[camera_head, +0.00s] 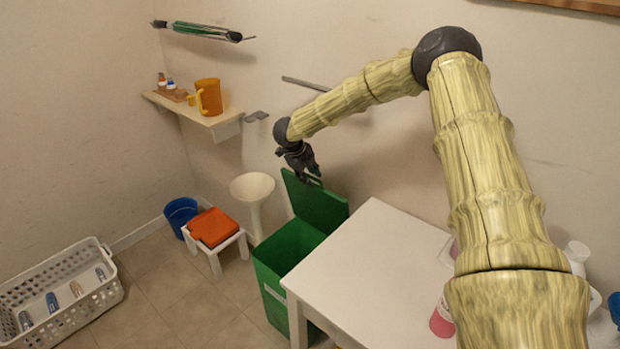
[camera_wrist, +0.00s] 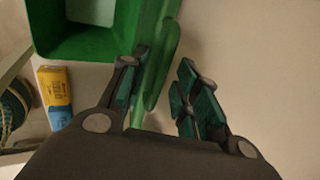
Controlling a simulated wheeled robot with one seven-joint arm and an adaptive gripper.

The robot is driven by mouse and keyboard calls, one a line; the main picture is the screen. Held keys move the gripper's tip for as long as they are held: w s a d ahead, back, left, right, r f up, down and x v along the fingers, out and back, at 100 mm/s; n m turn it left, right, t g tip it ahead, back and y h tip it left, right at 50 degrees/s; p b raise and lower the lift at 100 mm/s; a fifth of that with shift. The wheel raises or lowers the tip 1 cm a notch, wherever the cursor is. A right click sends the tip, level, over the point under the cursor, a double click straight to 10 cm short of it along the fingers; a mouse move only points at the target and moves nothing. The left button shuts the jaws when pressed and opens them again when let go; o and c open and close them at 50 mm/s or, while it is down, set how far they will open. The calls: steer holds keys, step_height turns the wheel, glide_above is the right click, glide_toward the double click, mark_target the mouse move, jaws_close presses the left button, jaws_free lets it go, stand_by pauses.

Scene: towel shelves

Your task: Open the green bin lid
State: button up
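The green bin (camera_head: 283,271) stands on the floor beside the white table. Its green lid (camera_head: 318,207) is raised, tilted back toward the wall, and the bin's mouth is uncovered. My gripper (camera_head: 311,180) is at the lid's upper edge. In the wrist view, the lid (camera_wrist: 157,65) shows edge-on between my two fingers (camera_wrist: 163,95), which are apart on either side of it. I cannot tell whether either finger touches it. The open bin (camera_wrist: 98,45) shows at the upper left, with something pale inside.
The white table (camera_head: 372,262) is right of the bin. A pale funnel-shaped stand (camera_head: 252,192), a stool with an orange cloth (camera_head: 213,227) and a blue bucket (camera_head: 180,216) are left. A white basket (camera_head: 62,290) is farther left. A wall shelf (camera_head: 195,112) holds an orange jug.

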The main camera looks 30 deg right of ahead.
steer(key=v, duration=1)
steer(key=shift+a+r, duration=0.2)
steer(key=shift+r, duration=0.05)
